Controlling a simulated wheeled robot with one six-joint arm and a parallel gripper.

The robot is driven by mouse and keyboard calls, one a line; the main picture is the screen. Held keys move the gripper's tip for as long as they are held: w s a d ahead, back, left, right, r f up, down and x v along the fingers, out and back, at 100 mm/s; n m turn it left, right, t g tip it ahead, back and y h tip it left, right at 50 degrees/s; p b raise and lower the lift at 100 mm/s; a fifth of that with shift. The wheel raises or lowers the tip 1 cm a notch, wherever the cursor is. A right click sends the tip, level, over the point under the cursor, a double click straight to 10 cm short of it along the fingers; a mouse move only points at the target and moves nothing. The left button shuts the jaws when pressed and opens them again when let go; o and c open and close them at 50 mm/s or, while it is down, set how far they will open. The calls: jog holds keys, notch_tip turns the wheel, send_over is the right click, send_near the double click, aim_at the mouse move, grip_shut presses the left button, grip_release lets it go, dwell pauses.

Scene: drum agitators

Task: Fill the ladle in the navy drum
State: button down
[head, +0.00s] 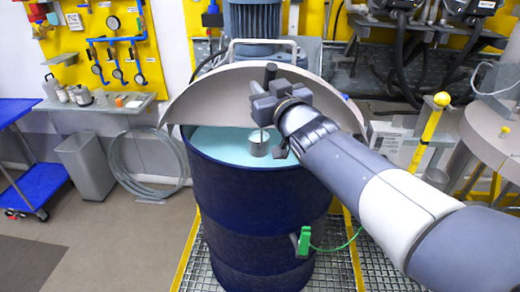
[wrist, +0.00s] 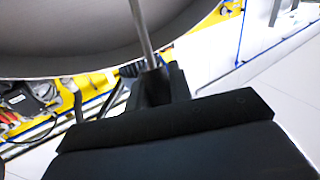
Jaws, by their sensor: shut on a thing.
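The navy drum (head: 255,215) stands on a grating, with pale turquoise liquid (head: 215,150) inside near its rim. A grey half-round lid (head: 190,100) stands raised over the drum's back. My gripper (head: 268,103) is over the drum opening, shut on the handle of the ladle. The ladle's metal cup (head: 272,145) shows at the liquid surface; whether it holds liquid I cannot tell. In the wrist view my gripper (wrist: 155,85) grips a thin metal rod (wrist: 141,30), the ladle's handle. The cup is not visible there.
A green clamp (head: 304,241) with a wire is on the drum's lower right side. A motor (head: 252,22) stands behind the lid. A grey bin (head: 85,165) and a blue cart (head: 35,180) are at the left.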

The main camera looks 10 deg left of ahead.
jog(key=shift+r, duration=0.1)
jog(key=shift+r+p, duration=3.4)
jog(key=shift+r, duration=0.1)
jog(key=shift+s+f, duration=0.1)
